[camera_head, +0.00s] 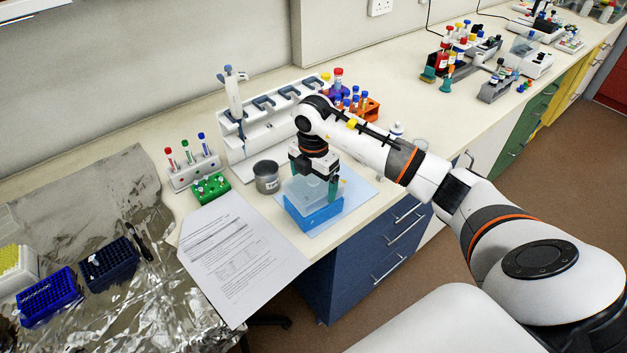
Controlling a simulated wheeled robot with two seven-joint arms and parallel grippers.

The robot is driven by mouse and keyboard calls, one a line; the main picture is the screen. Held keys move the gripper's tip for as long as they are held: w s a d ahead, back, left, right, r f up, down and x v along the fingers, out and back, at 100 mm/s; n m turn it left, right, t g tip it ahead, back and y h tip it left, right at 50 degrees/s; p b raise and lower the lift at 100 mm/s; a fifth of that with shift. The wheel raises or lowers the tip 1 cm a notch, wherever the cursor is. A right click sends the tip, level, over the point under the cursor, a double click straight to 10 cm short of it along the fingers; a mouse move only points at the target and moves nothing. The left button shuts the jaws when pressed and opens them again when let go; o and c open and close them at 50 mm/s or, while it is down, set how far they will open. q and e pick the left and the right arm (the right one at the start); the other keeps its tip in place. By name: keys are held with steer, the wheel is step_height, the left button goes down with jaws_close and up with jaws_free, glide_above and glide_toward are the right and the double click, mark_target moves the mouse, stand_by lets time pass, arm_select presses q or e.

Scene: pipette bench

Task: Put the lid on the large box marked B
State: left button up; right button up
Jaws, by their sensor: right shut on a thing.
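A blue box (314,214) stands on a pale blue mat (356,196) near the bench's front edge. I cannot read any letter on it from here. A clear, translucent lid (302,190) is at the top of the box, under my right gripper (316,180). The right gripper points down from above and is shut on the lid, with a dark green finger showing at its right side. I cannot tell whether the lid touches the box rim or hangs just over it. My left gripper is not in view.
A grey metal cup (267,177) stands just left of the box. A printed sheet (240,255) lies at the front left. A white pipette stand (262,120), a green tube rack (211,188) and an orange tube rack (364,108) stand behind. Blue tip racks (48,297) lie on foil.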

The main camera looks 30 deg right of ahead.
mark_target(313, 179)
steer(key=o, duration=0.7)
step_height(313, 179, up, 11)
steer(key=shift+w+f+b, duration=0.1)
steer(key=shift+f+b, duration=0.1)
steer(key=shift+b, duration=0.8)
steer(key=shift+r, duration=0.7)
